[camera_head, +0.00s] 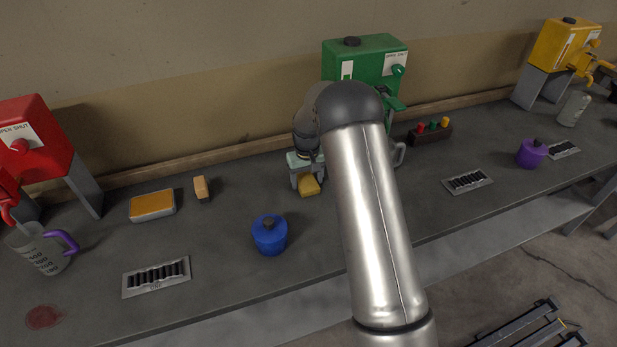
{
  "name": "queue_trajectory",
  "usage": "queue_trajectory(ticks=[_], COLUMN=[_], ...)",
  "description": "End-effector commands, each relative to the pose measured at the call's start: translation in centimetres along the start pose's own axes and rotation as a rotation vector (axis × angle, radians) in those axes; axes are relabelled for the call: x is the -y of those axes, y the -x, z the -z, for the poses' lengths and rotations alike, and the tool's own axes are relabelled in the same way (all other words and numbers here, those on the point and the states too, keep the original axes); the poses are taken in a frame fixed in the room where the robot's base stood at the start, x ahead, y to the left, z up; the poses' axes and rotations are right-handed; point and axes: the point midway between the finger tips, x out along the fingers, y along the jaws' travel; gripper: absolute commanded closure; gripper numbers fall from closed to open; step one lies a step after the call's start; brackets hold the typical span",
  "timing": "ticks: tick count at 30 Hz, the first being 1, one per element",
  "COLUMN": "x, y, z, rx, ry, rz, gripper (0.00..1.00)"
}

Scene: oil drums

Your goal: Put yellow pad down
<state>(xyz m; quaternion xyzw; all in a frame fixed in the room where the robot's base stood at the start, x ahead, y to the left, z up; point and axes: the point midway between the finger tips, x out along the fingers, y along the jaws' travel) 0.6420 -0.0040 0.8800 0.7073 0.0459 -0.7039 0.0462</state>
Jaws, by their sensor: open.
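The yellow pad (310,187) is a small block on the grey bench, left of the green drum's stand. My gripper (306,176) is right above it, pointing down, with its jaws open. The pad shows at the fingertips; I cannot tell whether the fingers touch it. My arm hides the bench to the right of the gripper.
A blue canister (270,235) stands in front and to the left. A tan block (201,188) and a tray with an orange top (152,205) lie left. The green drum (365,62) is behind my arm. Drain grates (156,277) are set in the bench.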

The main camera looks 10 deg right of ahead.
Motion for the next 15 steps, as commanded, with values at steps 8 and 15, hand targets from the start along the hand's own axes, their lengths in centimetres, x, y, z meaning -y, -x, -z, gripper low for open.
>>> queue_trajectory(ticks=[8, 15], x=[0.5, 0.3], y=[5.4, 10.2], z=[0.0, 0.0], rx=[0.001, 0.002], ry=[0.006, 0.004], rz=[0.005, 0.003], gripper=[0.25, 0.25])
